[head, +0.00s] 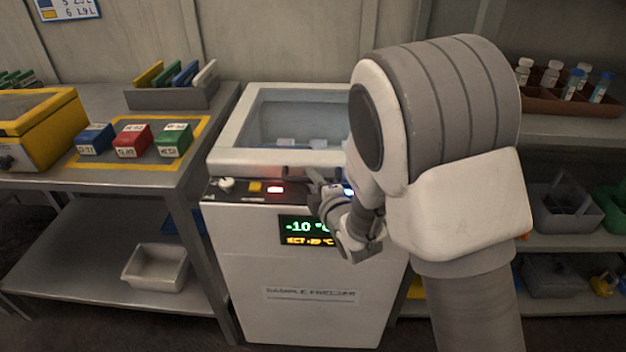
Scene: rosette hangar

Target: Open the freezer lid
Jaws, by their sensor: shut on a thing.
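The sample freezer (300,300) is a white chest with a display on its upper front reading about -10. Its lid (229,148) has a white frame around a glass pane and lies down over the top. A dark handle bar (288,171) shows at the lid's front edge. My gripper (318,179) is at the front edge of the lid, by the right part of the handle, and is shut on it. My arm hides the lid's right side and part of the control panel; the fingertips are small and partly hidden.
Left of the freezer, a grey table (205,170) bears blue, red (132,141) and green boxes, a rack (172,95) and a yellow case (40,128). A white bin (155,267) sits on its lower shelf. Shelves with a vial tray (545,102) and bins (565,208) stand at right.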

